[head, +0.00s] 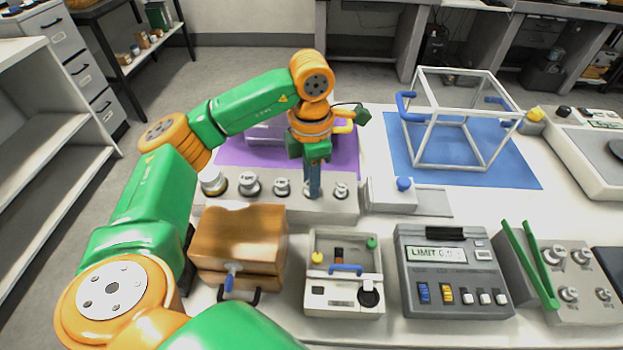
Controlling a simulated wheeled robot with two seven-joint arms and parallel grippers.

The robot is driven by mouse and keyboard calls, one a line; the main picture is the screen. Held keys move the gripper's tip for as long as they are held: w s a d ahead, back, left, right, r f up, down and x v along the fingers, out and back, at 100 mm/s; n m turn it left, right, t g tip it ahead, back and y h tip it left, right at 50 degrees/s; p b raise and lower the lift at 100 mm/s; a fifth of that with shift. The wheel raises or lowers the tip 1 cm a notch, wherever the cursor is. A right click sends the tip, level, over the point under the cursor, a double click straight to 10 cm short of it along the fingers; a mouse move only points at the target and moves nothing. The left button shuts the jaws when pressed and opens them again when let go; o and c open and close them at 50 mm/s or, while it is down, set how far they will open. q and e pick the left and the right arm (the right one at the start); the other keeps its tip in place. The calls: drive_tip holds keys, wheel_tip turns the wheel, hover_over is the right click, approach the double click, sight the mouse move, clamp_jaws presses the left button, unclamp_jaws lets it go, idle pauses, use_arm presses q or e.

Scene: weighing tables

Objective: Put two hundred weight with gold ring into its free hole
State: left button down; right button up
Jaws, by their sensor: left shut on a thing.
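My left gripper (313,190) points straight down at the weight block (270,208), in the gap between two standing weights. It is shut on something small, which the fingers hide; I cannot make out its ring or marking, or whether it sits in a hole. On the block stand a large weight with a gold ring at its base (213,180), a weight with a dark base (249,184), a smaller weight (282,187) and a small weight (341,190) right of the fingers. My right gripper is not in view.
A wooden box (238,240) stands close in front of the block. Nearby are a small device (345,300), a limit display unit (452,270), green tongs (530,265) by another weight block (585,312), and a frame cube (455,120) on a blue mat (515,172).

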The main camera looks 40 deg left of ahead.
use_arm(q)
drive_tip(key=c, duration=0.6)
unclamp_jaws()
drive_tip(key=shift+c, duration=0.2)
drive_tip(key=shift+r, duration=0.15)
wheel_tip(320, 180, up, 12)
drive_tip(key=p, duration=0.4)
